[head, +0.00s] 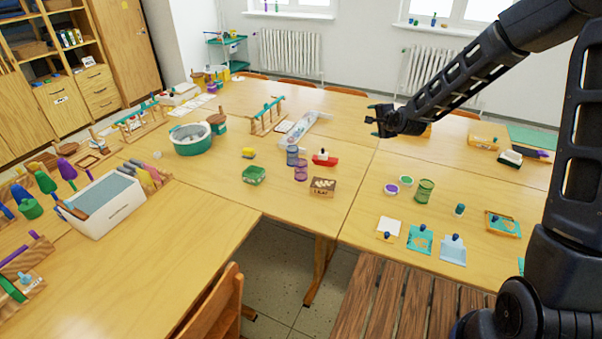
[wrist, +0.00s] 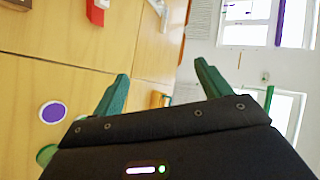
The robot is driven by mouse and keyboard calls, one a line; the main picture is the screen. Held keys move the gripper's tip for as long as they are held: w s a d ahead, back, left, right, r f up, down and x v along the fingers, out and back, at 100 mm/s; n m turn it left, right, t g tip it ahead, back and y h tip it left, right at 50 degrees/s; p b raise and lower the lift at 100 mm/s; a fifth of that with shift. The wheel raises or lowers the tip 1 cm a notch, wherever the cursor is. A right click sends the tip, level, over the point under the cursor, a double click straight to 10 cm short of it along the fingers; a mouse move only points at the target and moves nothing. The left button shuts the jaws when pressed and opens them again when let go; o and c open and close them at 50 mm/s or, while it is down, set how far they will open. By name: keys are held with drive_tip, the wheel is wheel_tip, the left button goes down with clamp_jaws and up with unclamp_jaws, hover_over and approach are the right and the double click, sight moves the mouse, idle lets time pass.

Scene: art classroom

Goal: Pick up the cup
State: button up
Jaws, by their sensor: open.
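Several cup-like vessels stand on the tables. A see-through green cup (head: 424,191) is on the right table, and a purple cup (head: 301,172) and a blue-grey cup (head: 292,156) stand close together on the middle table. Which one the task means I cannot tell. My gripper (head: 373,121) is open and empty, held above the tables, apart from all the cups. In the wrist view my gripper (wrist: 160,77) shows two green fingers spread apart with nothing between them. A green patch at that view's lower left is mostly hidden, perhaps the green cup.
A red boat-like object (head: 325,158) and a brown box (head: 322,187) sit near the purple cup. Lids, one purple (head: 392,188), lie left of the green cup. Picture cards (head: 420,239) lie nearer me. A teal tub (head: 193,140) stands left.

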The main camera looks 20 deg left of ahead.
drive_tip(key=s+a+f+m+y, duration=0.1)
drive_tip(key=a+f+m+y, duration=0.15)
drive_tip(key=a+f, duration=0.5)
drive_tip(key=m+t+h, duration=0.3)
drive_tip(key=m+t, duration=0.3)
drive_tip(key=m, duration=1.3)
approach(301, 169)
drive_tip(key=shift+w+f+y, duration=0.25)
drive_tip(key=shift+w, duration=0.65)
drive_tip(key=shift+t, duration=0.3)
drive_tip(key=x, duration=0.5)
drive_tip(key=shift+w+a+f, duration=0.1)
drive_tip(key=shift+w+a, duration=0.1)
drive_tip(key=shift+w, duration=0.05)
drive_tip(key=shift+x, duration=2.5)
drive_tip(key=shift+s+a, duration=0.1)
drive_tip(key=shift+a, duration=0.1)
drive_tip(key=shift+c, duration=0.3)
drive_tip(key=c, duration=1)
